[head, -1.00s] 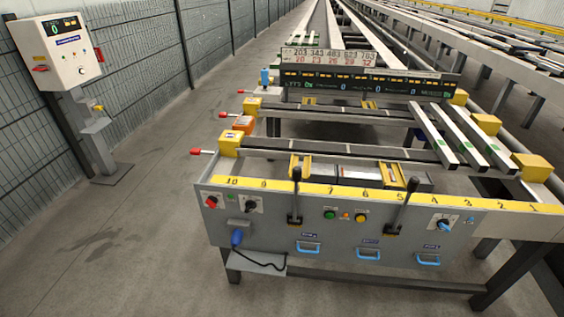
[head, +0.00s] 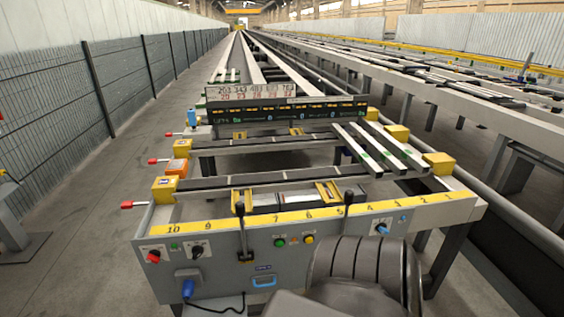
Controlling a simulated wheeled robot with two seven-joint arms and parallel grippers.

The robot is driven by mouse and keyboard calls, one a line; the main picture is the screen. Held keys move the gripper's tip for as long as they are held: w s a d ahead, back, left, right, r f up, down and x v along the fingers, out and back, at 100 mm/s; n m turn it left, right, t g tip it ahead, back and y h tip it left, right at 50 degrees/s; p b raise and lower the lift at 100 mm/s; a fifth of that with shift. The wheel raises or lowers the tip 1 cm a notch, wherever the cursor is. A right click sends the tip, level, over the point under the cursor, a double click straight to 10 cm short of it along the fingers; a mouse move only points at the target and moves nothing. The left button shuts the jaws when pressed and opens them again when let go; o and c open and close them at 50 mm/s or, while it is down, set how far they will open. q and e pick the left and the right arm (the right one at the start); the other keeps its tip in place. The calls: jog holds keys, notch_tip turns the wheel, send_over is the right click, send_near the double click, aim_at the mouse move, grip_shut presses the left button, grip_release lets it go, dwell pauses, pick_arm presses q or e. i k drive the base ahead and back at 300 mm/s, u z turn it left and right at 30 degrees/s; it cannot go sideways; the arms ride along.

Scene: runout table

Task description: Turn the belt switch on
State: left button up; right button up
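The grey front panel (head: 215,258) of the runout table carries the controls. A black rotary switch (head: 197,251) on a light plate sits at its left, beside a red knob (head: 153,256). A second rotary switch (head: 382,229) on a light plate sits at the right, with a small blue mark (head: 403,218) near it. I cannot read which one is labelled for the belt or how either is set. A dark part of my own arm covers the lower right of the panel. Neither gripper shows.
Two black levers (head: 240,226) stand up from the panel. A green button (head: 280,243) and a yellow button (head: 307,239) sit between them. Several light bars (head: 376,147) lie across the table's right side. Open floor (head: 90,225) lies to the left.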

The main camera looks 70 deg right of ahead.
aim_at(153, 256)
jog(key=i, duration=0.6)
jog(key=u, duration=1.05)
jog(key=i, duration=0.9)
jog(key=z, duration=3.95)
